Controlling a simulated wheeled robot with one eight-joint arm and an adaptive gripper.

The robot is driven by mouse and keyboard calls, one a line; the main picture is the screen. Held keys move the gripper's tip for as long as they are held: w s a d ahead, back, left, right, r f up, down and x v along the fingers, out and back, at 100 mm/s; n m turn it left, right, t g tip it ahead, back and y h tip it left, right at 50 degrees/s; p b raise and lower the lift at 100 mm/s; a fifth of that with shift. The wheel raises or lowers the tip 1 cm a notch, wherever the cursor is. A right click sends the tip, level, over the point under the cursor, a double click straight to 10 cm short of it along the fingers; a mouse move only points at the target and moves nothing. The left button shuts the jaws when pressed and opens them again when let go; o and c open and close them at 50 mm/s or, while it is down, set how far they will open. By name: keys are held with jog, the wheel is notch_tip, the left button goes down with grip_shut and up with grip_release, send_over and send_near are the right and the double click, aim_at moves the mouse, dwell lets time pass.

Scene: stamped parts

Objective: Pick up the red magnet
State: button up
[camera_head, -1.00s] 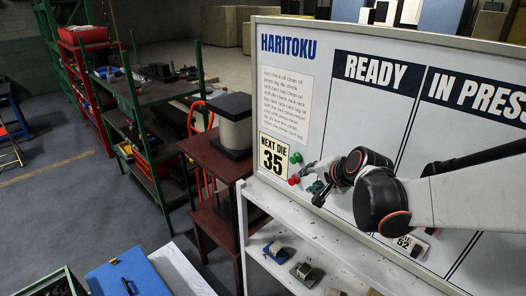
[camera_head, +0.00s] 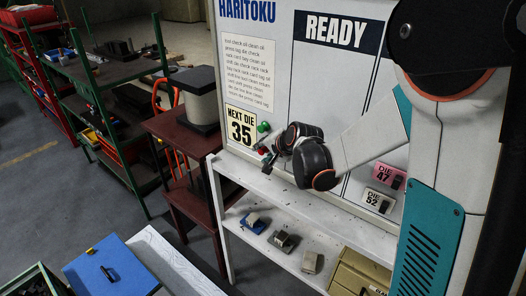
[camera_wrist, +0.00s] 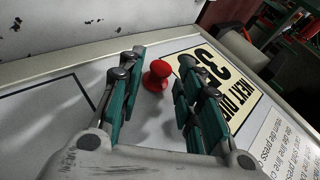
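The red magnet (camera_wrist: 156,76) is a round knob on the whiteboard. In the wrist view it lies ahead, between the two green fingers of my gripper (camera_wrist: 160,84), with gaps on both sides. The fingers are apart and hold nothing. In the head view my gripper (camera_head: 271,158) is at the lower left of the whiteboard (camera_head: 330,90), and a small part of the red magnet (camera_head: 263,150) shows beside it.
Die cards 47 (camera_head: 383,176) and 52 (camera_head: 378,201) hang right of my gripper. A white shelf (camera_head: 285,196) below the board holds several small blocks. A dark red stand (camera_head: 190,140) is on the left. A blue lid (camera_head: 110,270) lies at lower left.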

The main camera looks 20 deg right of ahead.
jog(key=shift+x, duration=1.05)
jog(key=shift+s+d, duration=0.1)
jog(key=c, duration=0.5)
jog(key=shift+o, duration=0.2)
jog(key=shift+r, duration=0.1)
jog(key=shift+s+d+r, duration=0.1)
jog(key=shift+s+r, duration=0.3)
jog(key=s+f+p+v, duration=0.2)
jog(key=v, duration=1.2)
jog(key=shift+s+d, duration=0.2)
jog(key=shift+s, duration=0.15)
jog(key=shift+a, duration=0.15)
jog(key=shift+s+a+p, duration=0.2)
jog(key=shift+s+a, duration=0.55)
jog(key=shift+a, duration=0.2)
jog(key=shift+s+a+p, duration=0.15)
jog(key=shift+s+a, duration=0.55)
jog(key=shift+a, duration=0.25)
jog(key=shift+f, duration=0.1)
